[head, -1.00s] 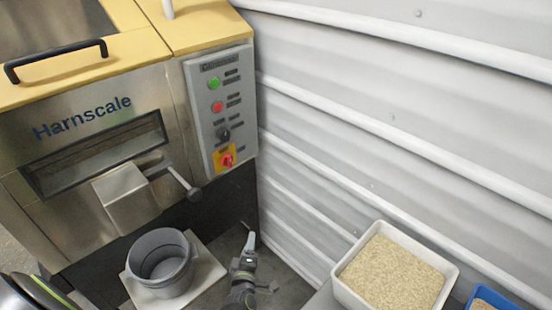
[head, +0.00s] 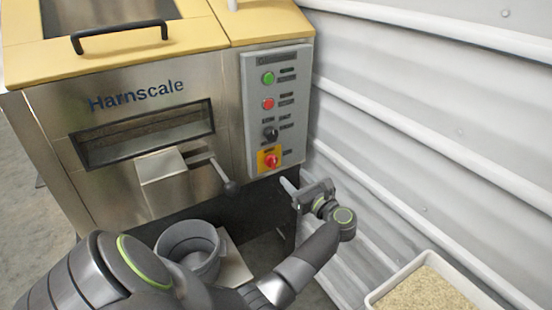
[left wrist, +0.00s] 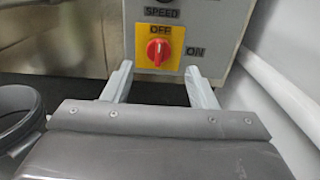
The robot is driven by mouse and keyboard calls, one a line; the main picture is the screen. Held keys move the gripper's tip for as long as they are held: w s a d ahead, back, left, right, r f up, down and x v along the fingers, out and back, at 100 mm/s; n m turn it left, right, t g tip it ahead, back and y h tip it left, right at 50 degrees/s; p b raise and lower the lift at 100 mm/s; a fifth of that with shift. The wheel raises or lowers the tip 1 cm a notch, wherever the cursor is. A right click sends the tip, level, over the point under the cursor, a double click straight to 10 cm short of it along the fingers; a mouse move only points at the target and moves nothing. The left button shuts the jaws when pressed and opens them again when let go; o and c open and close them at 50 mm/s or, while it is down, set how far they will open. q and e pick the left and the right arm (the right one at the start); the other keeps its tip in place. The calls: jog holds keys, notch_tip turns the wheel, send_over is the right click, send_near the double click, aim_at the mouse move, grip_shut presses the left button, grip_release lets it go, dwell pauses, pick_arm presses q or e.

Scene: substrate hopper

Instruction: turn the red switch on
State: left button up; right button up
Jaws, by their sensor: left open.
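The red switch (head: 271,161) is a rotary knob on a yellow plate, low on the grey control panel (head: 250,110). My left gripper (head: 289,187) is below and slightly right of the switch in the head view. In the left wrist view my left gripper (left wrist: 158,88) is open and empty, its two fingers apart, below the switch and not visibly touching it. My right gripper is not in view.
The steel Harnscale hopper (head: 150,105) has a chute and a ball-ended lever (head: 230,186) left of the gripper. A grey bucket (head: 188,240) stands below. A white corrugated wall (head: 430,110) closes the right side. A white tray of grain (head: 425,290) sits at the lower right.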

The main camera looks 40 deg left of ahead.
aim_at(275, 159)
pick_arm(q)
jog(key=x, duration=1.2)
jog(key=shift+a, duration=0.1)
